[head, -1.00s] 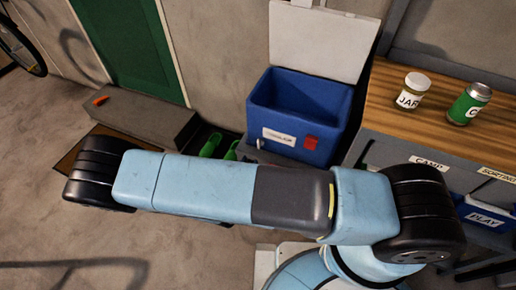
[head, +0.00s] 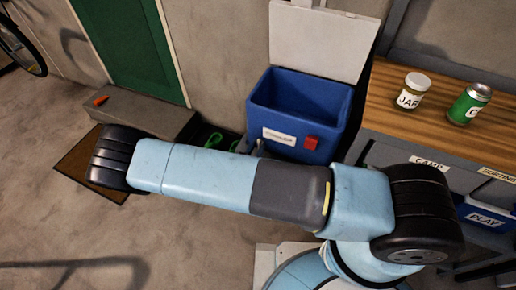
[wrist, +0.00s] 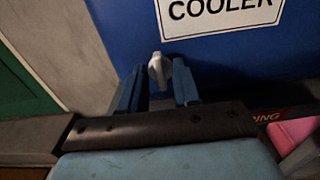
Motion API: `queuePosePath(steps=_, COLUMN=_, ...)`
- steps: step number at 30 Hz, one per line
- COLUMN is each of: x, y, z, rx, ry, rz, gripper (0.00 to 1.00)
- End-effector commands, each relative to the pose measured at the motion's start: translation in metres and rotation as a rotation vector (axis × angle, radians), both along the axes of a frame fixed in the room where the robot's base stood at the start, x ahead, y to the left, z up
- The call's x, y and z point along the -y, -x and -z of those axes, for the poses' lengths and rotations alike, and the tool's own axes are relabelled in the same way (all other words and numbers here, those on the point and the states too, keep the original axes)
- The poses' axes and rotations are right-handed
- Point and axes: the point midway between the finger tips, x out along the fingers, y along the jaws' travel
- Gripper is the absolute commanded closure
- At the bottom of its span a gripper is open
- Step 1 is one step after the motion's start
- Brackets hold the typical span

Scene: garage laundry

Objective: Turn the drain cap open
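The blue cooler (head: 300,112) stands against the wall with its white lid open. Its front, with the "COOLER" label, fills the top of the wrist view (wrist: 255,55). The pale drain cap (wrist: 157,67) sticks out from the cooler's front below the label. My gripper (wrist: 158,80) is open, its two blue fingers pointing at the cooler's front. The cap shows in the gap between the fingertips, with space visible on both sides. I cannot tell how deep it sits between them. In the head view my arm hides most of the gripper.
A wooden-topped bench (head: 389,90) with a jar (head: 411,92) and a green can (head: 469,104) stands right of the cooler. A grey step (head: 150,115) lies below the green door. Green footwear (head: 213,140) is left of the cooler. Open floor lies at the left.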

Motion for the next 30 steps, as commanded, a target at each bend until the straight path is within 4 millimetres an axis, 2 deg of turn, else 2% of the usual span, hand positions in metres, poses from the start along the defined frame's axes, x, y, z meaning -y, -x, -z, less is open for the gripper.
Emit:
queuePosePath(steps=1, x=0.0, y=0.0001, z=0.0, rx=0.0, ry=0.0, rz=0.0, gripper=0.73)
queuePosePath(steps=9, x=0.0001, y=0.0001, z=0.0, rx=0.0, ry=0.0, rz=0.0, gripper=0.99)
queuePosePath(steps=15, x=0.0003, y=0.0002, z=0.0001, rx=0.0, ry=0.0, rz=0.001, gripper=1.0)
queuePosePath(steps=16, x=0.0082, y=0.0003, z=0.0002, rx=0.0, ry=0.004, rz=0.002, gripper=1.0)
queuePosePath(steps=23, x=0.0012, y=0.0008, z=0.0001, rx=-0.007, ry=0.021, rz=0.002, gripper=1.0)
queuePosePath(steps=30, x=0.0, y=0.0005, z=0.0002, rx=-0.044, ry=0.124, rz=0.003, gripper=1.0)
